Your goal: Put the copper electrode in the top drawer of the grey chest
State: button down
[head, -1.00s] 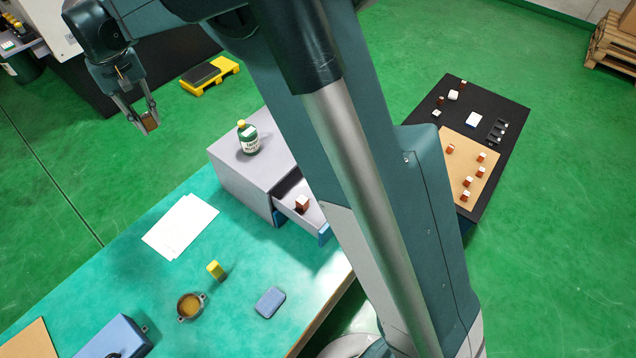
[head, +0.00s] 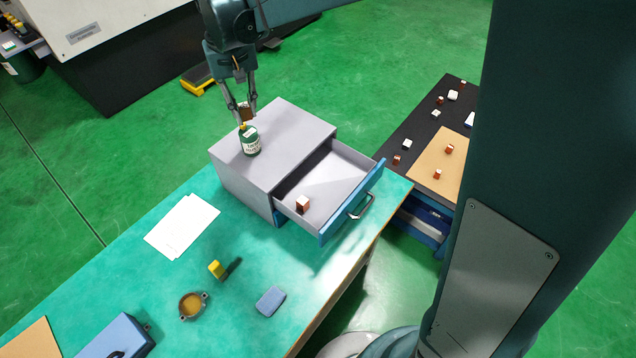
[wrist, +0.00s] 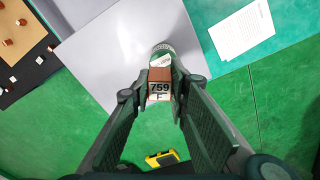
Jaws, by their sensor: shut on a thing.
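My gripper (head: 246,108) is shut on a copper electrode (head: 244,115), a small brown block. In the wrist view the electrode (wrist: 160,76) sits between the fingertips and shows a white label reading "759 F". My gripper is above the far left part of the grey chest (head: 290,127), close to the green bottle on its top. The chest's top drawer (head: 337,178) is pulled out, with a blue front. Another copper block (head: 302,206) with a pale top is in the drawer's near left corner.
The green bottle (head: 250,142) with a yellow cap stands on the chest. A dark bench (head: 415,150) with several blocks stands right.

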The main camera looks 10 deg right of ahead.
jog(key=s+d+m, duration=0.2)
jog(key=s+d, duration=0.3)
jog(key=d, duration=0.7)
jog(key=m+p, duration=0.1)
send_over(333, 193)
notch_tip(333, 193, down, 13)
jog(key=shift+f, duration=0.2)
jog(key=shift+f, duration=2.85)
jog(key=shift+f+b, duration=0.3)
jog(key=shift+f, duration=1.75)
jog(key=shift+f, duration=0.2)
